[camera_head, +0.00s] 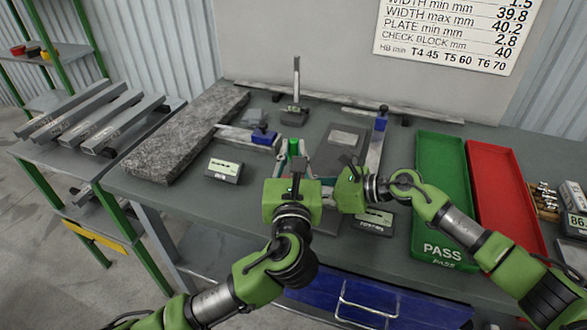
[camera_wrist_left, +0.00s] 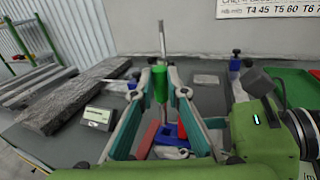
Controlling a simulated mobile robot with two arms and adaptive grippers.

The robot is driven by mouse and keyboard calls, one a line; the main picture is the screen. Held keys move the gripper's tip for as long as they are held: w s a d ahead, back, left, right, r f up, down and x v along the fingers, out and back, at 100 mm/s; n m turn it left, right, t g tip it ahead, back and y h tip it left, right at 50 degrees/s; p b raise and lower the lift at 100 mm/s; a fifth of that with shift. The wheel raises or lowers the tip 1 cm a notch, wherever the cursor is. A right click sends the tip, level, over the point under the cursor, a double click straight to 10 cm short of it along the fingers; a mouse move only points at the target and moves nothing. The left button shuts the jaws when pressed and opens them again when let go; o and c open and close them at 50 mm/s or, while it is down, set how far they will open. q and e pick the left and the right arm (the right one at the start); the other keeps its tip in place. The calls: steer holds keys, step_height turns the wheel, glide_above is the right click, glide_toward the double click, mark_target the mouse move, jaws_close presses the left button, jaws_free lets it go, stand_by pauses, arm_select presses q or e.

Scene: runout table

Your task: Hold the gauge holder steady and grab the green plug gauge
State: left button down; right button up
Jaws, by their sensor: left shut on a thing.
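My left gripper (camera_head: 293,150) reaches forward from the bottom. In the left wrist view its fingertips (camera_wrist_left: 159,80) are closed around the green plug gauge (camera_wrist_left: 160,88), which is upright; its green top also shows in the head view (camera_head: 293,148). A block with red and blue parts (camera_wrist_left: 167,132), which looks like the gauge holder, is low between the fingers in the left wrist view. It is mostly hidden by my grippers in the head view. My right gripper (camera_head: 333,186) is close beside it, pointing left. Its fingertips are hidden, so its grip is unclear.
A granite slab (camera_head: 190,135) lies at the left, with a small display box (camera_head: 224,171) near it. A stand with an upright post (camera_head: 295,105) is behind the grippers. A green PASS tray (camera_head: 441,185) and a red tray (camera_head: 500,190) lie at the right.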

arm_select(q)
steer(key=shift+r, duration=1.3)
arm_select(e)
steer(key=o, duration=1.3)
steer(key=shift+c, duration=0.2)
steer(key=shift+d, duration=0.1)
